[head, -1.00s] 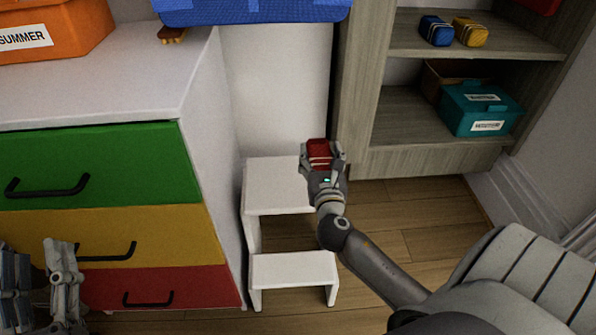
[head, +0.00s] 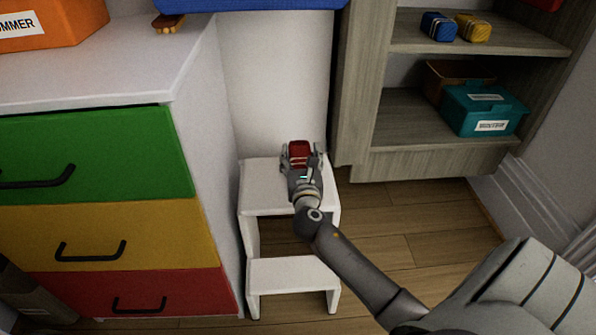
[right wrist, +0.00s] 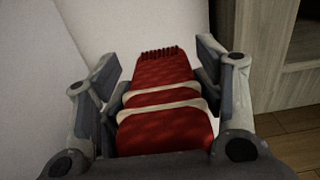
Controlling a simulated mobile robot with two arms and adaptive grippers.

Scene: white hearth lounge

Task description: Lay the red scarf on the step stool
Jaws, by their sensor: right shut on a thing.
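The red scarf (head: 299,152) is a small folded bundle with pale bands and a dark fringe. My right gripper (head: 301,163) is shut on it. In the right wrist view the scarf (right wrist: 165,105) lies between the two fingers of the gripper (right wrist: 163,95). The white step stool (head: 258,182) has an upper and a lower step and stands against the wall. The gripper and scarf are over the back part of its upper step. I cannot tell whether the scarf touches the step. My left gripper is not in view.
A white dresser (head: 205,90) with green, yellow and red drawers stands close left of the stool. A grey wooden shelf unit (head: 430,160) stands to the right, holding a teal box (head: 484,108) and small bundles. Wooden floor (head: 430,225) is clear at the right.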

